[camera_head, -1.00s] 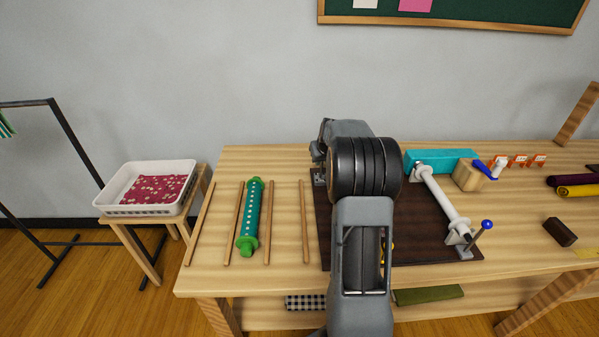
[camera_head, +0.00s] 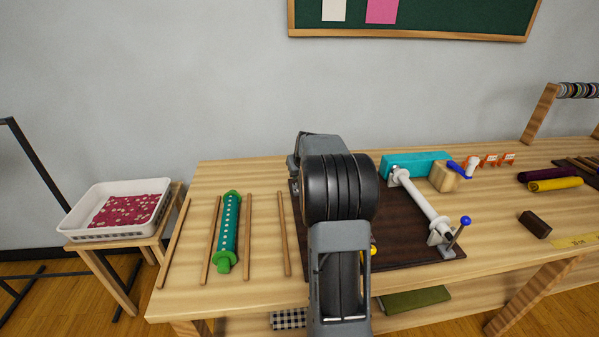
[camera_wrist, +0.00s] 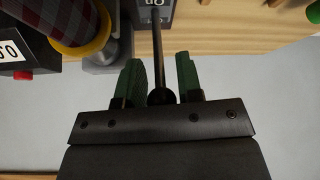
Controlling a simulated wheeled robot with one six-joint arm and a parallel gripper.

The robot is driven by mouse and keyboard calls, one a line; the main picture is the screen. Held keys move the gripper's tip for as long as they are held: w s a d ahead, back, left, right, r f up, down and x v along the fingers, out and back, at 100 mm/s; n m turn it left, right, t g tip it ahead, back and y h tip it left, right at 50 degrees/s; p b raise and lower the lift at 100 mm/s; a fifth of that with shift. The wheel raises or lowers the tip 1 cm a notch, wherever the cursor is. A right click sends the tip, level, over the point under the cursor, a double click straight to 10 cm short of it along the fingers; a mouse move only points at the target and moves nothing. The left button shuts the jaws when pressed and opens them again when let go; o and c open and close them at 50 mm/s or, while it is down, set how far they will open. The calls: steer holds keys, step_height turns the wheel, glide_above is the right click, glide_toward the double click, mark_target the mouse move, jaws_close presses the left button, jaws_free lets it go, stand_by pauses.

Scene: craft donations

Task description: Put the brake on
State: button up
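A thin dark lever (camera_wrist: 157,45) with a round black knob (camera_wrist: 160,97) stands in the middle of the wrist view. It rises from a grey base (camera_wrist: 152,14) with a partly cut-off label, which I cannot read for certain. My gripper (camera_wrist: 160,76) has its green fingers on either side of the lever, with gaps between them and the rod. It is open. In the head view my arm hides the gripper and this lever. The machine's dark board (camera_head: 400,235) carries a white roller (camera_head: 422,205) and a blue-knobbed crank (camera_head: 460,232).
A teal box (camera_head: 415,164) and wooden block (camera_head: 443,177) stand behind the roller. Sticks and a green roller (camera_head: 228,230) lie left.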

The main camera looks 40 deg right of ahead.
steer(key=shift+o, duration=1.4)
steer(key=shift+r, duration=0.15)
steer(key=v, duration=1.3)
steer(key=shift+s+r, duration=0.25)
steer(key=shift+a, duration=0.1)
